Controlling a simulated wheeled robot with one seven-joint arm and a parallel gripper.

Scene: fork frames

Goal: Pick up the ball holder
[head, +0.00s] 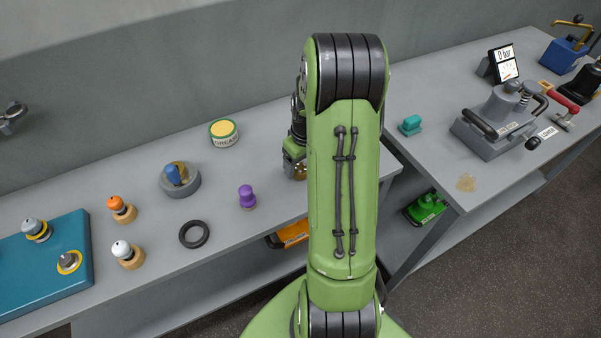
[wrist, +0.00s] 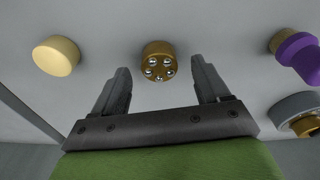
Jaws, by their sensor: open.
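The ball holder is a round brass piece with several shiny steel balls set in its top. In the wrist view the ball holder (wrist: 159,50) stands on the grey table, just beyond the gap between my fingertips. My gripper (wrist: 160,80) is open, one finger to each side of that gap, with nothing held. In the head view my gripper (head: 294,158) is low over the table's right part, mostly hidden by my green arm. A small brass patch beneath it looks like part of the ball holder, mostly covered there.
A purple-handled tool (head: 247,196) stands left of my gripper, with a black ring (head: 194,235) and a grey round base (head: 180,188) farther left. A cream tin (head: 224,134) is behind. A cream round piece (wrist: 56,55) lies left in the wrist view. A second table (head: 440,85) is right.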

